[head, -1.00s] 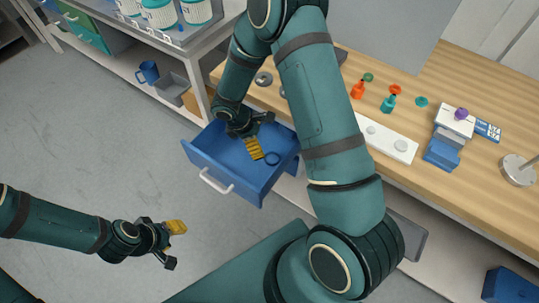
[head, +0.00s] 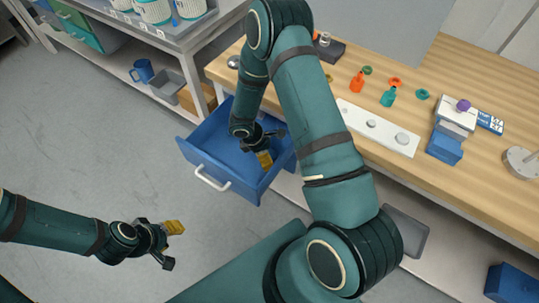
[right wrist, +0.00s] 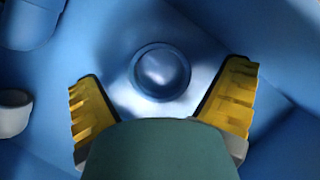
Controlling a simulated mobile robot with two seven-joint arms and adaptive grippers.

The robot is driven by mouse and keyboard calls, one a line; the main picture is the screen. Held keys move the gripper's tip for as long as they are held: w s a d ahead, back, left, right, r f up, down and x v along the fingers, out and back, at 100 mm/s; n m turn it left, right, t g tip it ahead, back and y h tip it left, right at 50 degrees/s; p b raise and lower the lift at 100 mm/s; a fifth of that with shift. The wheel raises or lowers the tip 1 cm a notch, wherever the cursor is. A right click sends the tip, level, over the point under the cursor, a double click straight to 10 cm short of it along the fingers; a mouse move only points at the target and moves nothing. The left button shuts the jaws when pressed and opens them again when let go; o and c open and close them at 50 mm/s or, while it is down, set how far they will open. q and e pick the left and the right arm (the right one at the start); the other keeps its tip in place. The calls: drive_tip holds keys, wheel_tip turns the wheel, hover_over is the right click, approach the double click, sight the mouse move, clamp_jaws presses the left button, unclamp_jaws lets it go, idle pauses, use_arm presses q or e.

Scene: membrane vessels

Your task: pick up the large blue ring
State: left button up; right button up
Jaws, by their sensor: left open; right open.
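The large blue ring (right wrist: 158,98) lies flat on the floor of the open blue drawer (head: 240,186). In the right wrist view it sits between my right gripper's fingertips (right wrist: 163,74), with a gap on each side. The yellow-padded fingers are spread and hold nothing. In the head view my right gripper (head: 268,147) is down inside the drawer near its right side, and the ring is hidden there. My left gripper (head: 172,245) is open and empty over the grey floor, left of and below the drawer.
The wooden bench (head: 470,185) behind the drawer carries a white strip with round knobs (head: 378,128), small orange and teal bottles (head: 388,97), and a blue-and-white block (head: 447,145). A blue mug (head: 143,71) and grey bin (head: 172,90) stand on a shelf at left. The drawer walls surround my right gripper.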

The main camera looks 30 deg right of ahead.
drive_tip(key=c, duration=0.9)
drive_tip(key=shift+c, duration=0.2)
drive_tip(key=shift+r, duration=0.1)
wheel_tip(320, 180, up, 14)
drive_tip(key=p, duration=0.5)
